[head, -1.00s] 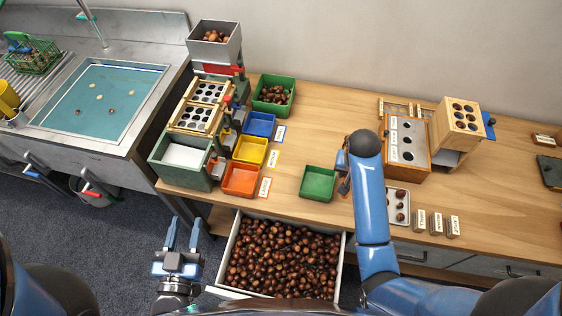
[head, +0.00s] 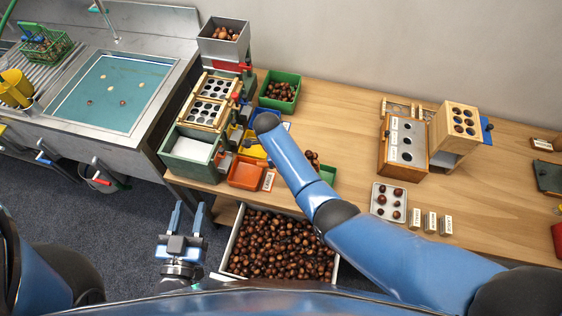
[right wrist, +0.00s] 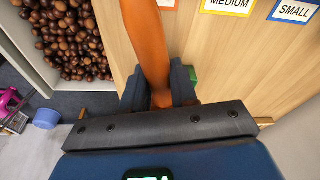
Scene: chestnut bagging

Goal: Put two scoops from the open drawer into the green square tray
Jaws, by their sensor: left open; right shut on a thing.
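The green square tray (head: 327,173) is on the bench, partly hidden by my right arm. Several chestnuts (head: 313,159) show by its far edge; whether they lie in it or above it I cannot tell. The open drawer (head: 229,246) is full of chestnuts; it also shows in the right wrist view (right wrist: 34,56). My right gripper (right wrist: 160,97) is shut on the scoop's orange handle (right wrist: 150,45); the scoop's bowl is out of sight. In the head view my arm hides this gripper. My left gripper (head: 187,219) is open and empty, left of the drawer.
The orange tray (head: 245,173) and yellow tray (head: 252,150) stand left of my right arm. A green bin of chestnuts (head: 280,92) is behind. A metal tray (head: 388,203), small blocks (head: 431,222) and a wooden box (head: 404,147) stand right.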

